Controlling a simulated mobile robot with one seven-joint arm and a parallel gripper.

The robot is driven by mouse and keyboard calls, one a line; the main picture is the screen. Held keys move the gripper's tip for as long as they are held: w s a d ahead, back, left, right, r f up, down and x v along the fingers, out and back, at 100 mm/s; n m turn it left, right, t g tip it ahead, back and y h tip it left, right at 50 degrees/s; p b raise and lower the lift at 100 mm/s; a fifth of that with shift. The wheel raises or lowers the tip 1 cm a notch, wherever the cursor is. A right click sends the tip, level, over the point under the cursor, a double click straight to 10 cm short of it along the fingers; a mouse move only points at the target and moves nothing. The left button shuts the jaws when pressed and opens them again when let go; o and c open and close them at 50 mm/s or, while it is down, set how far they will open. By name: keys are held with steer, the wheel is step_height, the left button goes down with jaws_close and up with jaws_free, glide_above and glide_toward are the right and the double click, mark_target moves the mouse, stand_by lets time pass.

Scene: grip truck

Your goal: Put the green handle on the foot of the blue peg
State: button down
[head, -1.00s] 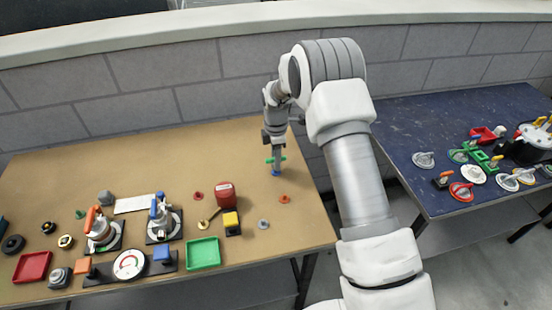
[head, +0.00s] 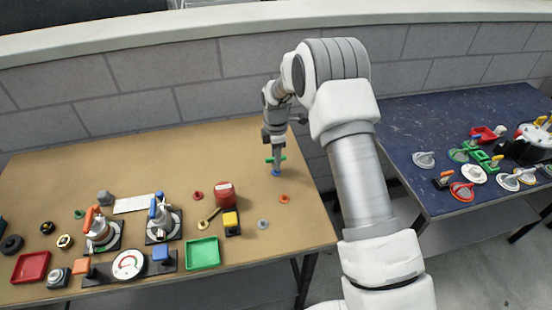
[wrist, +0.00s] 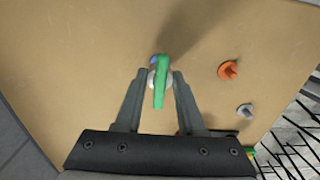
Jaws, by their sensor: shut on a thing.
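My gripper (wrist: 151,80) is shut on the green handle (wrist: 160,88), which lies between the fingertips in the wrist view. In the head view the green handle (head: 277,159) shows at the fingertips, near the back right of the tan table. The blue peg (head: 276,172) shows just below it in the head view. In the wrist view only a bit of blue (wrist: 154,60) shows past the handle's far end, beside a pale round part. The handle hides most of the peg. I cannot tell whether handle and peg touch.
An orange peg (wrist: 228,70) and a grey peg (wrist: 244,111) stand to the right in the wrist view. A red peg (head: 197,195), a red padlock-like block (head: 225,190) and a green tray (head: 203,253) are left and nearer. The table's back left is clear.

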steer(key=shift+f, duration=0.15)
steer(key=shift+f+b, duration=0.5)
stand_by(0.5)
steer(key=shift+f+b, duration=0.35)
steer(key=shift+f, duration=0.1)
steer(key=shift+f+b, duration=0.45)
stand_by(0.9)
steer(key=shift+c, duration=0.5)
jaws_free()
steer(key=shift+r+p, duration=2.1)
steer(key=shift+r, duration=1.7)
